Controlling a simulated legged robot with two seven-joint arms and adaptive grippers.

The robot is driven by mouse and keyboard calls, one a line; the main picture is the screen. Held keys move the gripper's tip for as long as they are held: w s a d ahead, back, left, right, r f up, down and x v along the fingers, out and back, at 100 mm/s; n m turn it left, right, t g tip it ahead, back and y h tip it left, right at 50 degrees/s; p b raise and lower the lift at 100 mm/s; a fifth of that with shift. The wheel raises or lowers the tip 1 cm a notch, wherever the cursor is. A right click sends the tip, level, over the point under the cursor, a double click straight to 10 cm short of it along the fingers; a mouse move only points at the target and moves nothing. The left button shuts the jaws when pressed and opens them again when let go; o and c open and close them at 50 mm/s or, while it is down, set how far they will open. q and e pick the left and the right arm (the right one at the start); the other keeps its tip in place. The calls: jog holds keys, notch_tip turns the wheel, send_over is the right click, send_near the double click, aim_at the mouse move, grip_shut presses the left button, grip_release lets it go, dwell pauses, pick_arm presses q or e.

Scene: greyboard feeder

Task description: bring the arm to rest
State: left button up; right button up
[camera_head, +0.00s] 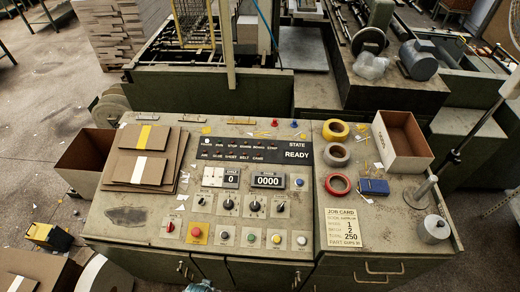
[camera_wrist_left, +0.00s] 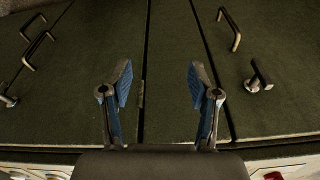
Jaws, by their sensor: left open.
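My left gripper (camera_wrist_left: 160,90) fills the lower middle of the left wrist view. Its two blue-padded fingers stand well apart with nothing between them. Behind them are the dark green cabinet doors (camera_wrist_left: 172,60) of the console, with metal handles. In the head view only a small blue and grey piece, which looks like my left gripper (camera_head: 201,286), shows at the bottom edge, in front of the console's front face. The rest of the left arm is out of frame there. My right gripper is in neither view.
The control console (camera_head: 310,225) spans the middle, with buttons and a READY panel (camera_head: 295,154). A yellow-black case (camera_head: 48,236) is on the floor left.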

pick_arm(q)
jog(key=s+a+f+g+b, duration=0.1)
jog(key=s+f, duration=0.3)
jog(key=f, duration=0.5)
jog(key=s+f, duration=0.3)
jog(key=f, duration=0.5)
jog(key=s+a+f+b, duration=0.1)
jog(key=s+a+f, duration=0.1)
jog(key=s+f, duration=0.8)
jog(key=s, duration=0.3)
jog(key=shift+s+a+g+b, duration=0.2)
jog(key=shift+g+b, duration=0.1)
jog(key=shift+g, duration=0.1)
jog(key=shift+w+m, duration=0.15)
jog(key=shift+m, duration=0.15)
